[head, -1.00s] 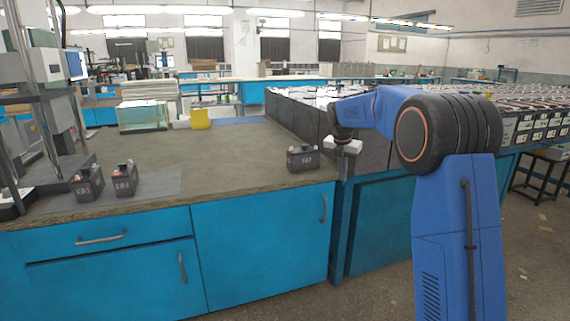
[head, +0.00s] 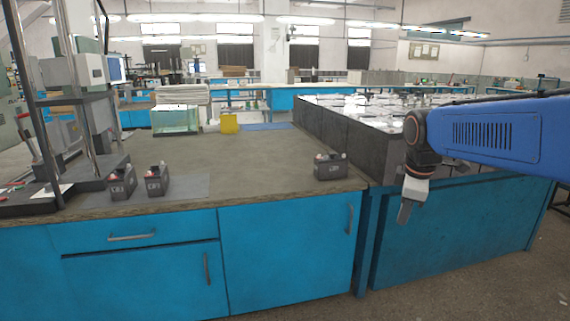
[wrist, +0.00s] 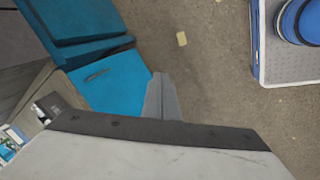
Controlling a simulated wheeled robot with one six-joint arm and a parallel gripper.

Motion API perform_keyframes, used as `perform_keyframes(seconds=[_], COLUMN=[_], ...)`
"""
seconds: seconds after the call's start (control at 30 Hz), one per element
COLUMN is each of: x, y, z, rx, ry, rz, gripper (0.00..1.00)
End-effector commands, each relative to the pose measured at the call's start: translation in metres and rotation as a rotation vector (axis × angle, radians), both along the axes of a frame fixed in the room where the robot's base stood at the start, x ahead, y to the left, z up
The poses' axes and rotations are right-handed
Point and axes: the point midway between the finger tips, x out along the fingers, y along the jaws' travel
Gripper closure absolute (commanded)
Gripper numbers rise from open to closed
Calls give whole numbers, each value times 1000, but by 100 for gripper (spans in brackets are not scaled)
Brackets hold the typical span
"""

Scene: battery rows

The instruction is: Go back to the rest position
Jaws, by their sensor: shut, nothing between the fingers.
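My gripper (head: 404,210) hangs at the end of my blue arm at the right of the head view, pointing down in front of the blue bench. It is shut and empty. In the wrist view its closed fingers (wrist: 162,98) show over the bare floor beside the blue cabinet. It touches nothing that I can see.
A dark battery (head: 330,167) stands near the bench's (head: 240,165) front right corner. Two more batteries, one (head: 120,183) and another (head: 155,181), stand on a grey mat at the left. Rows of batteries (head: 385,112) fill the right bench. Floor (head: 440,290) in front is clear.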

Motion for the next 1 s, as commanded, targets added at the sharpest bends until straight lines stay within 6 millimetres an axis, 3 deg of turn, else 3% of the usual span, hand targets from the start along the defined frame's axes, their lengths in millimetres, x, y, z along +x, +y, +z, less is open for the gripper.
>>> perform_keyframes(seconds=[0.1, 0.37, 0.6, 0.8, 1.0], x=[-42, -123, -192, -232, -247], y=[2, 7, 11, 13, 15], z=[-6, -33, -68, -97, -110], rx=[58, 196, 330, 419, 456], ry=[-26, -72, -106, -123, -128], rz=[-146, -471, -767, -958, -1039], gripper=[100, 100, 100, 100, 100])
